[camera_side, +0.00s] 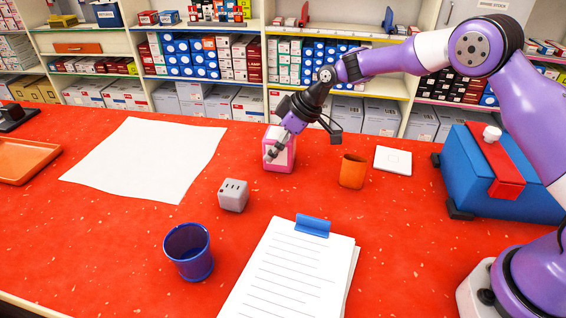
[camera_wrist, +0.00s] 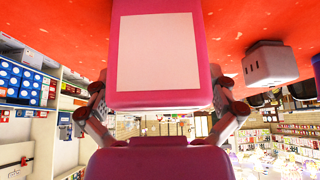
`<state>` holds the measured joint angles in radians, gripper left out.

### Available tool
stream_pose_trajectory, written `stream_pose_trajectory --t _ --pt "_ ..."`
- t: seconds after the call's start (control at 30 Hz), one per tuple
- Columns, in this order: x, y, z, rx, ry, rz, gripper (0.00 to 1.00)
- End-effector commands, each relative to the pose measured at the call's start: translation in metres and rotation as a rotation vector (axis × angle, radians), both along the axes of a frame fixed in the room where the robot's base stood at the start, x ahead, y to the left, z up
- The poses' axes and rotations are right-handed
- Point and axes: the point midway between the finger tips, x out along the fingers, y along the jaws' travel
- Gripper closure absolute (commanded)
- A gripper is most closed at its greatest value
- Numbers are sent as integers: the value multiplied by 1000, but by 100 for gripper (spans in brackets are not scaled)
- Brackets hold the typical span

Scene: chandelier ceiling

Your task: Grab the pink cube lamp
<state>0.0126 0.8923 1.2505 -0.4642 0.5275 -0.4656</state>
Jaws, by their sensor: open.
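The pink cube lamp (camera_side: 281,158) stands on the red table near its middle, with a pale square panel on its face. In the wrist view the lamp (camera_wrist: 158,52) fills the upper middle, its pale panel facing the camera. My gripper (camera_side: 272,154) is at the lamp, tilted down from the upper right, and overlaps the lamp's left part in the side view. In the wrist view my gripper (camera_wrist: 160,122) has its fingers apart, one at each side of the lamp's lower edge in the picture. Whether the fingers touch the lamp cannot be told.
A grey cube (camera_side: 233,195) sits in front and left of the lamp, an orange cup (camera_side: 353,171) to its right. A blue cup (camera_side: 189,252) and clipboard (camera_side: 290,270) are nearer. A white sheet (camera_side: 150,160) lies left; a blue box (camera_side: 500,185) stands right.

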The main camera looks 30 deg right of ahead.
Motion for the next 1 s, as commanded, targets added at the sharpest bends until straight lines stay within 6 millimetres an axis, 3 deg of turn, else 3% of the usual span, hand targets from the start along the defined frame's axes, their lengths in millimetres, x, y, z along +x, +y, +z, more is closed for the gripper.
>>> stream_pose_trajectory --t 0.17,0.2,0.33,0.37,0.77,1.0 --pt "0 0 0 -1 -1 -1 0" --pt "0 0 0 -1 -1 -1 5" --pt "0 0 0 0 0 0 70" --pt "0 0 0 0 0 0 74" --pt "0 0 3 0 1 1 74" --pt "1 0 33 0 -5 0 74"
